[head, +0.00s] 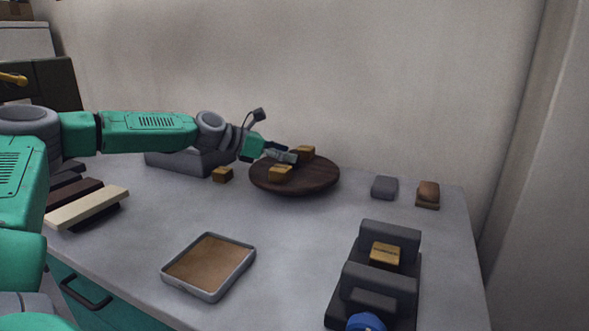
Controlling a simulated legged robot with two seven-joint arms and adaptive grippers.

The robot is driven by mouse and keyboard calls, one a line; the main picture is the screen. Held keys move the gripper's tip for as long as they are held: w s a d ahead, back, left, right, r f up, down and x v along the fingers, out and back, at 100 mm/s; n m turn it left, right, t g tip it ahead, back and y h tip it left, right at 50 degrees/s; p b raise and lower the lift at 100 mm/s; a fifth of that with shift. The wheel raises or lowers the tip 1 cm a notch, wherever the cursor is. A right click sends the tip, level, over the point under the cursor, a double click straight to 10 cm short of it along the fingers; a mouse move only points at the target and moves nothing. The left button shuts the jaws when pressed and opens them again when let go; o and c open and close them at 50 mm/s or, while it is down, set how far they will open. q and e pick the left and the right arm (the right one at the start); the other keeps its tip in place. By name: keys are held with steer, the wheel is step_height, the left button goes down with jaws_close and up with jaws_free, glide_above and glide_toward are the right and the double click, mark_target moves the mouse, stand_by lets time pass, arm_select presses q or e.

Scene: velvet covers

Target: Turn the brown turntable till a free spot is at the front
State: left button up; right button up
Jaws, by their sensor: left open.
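The brown turntable (315,183) is a round dark wooden disc towards the back of the grey table. One yellow-brown block (280,174) stands on its left front part and another (304,151) at its back. The rim at the front right looks bare. My left gripper (287,157) is open and reaches in from the left over the turntable, between the two blocks. Its fingers hide part of the disc, and I cannot tell whether they touch it or a block. My right gripper is not in view.
A similar block (222,174) lies left of the turntable, before a grey bin (178,162). A cork-lined tray (209,264) is at the front, a dark grey fixture (380,277) holding a block at the front right. Small grey (384,187) and brown (428,193) pieces lie right. The middle is clear.

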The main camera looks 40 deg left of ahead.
arm_select(q)
steer(key=shift+b+x, duration=0.5)
steer(key=shift+x, duration=0.55)
steer(key=shift+w+f, duration=0.25)
steer(key=shift+w, duration=0.1)
steer(key=shift+d+r, duration=0.1)
jaws_close()
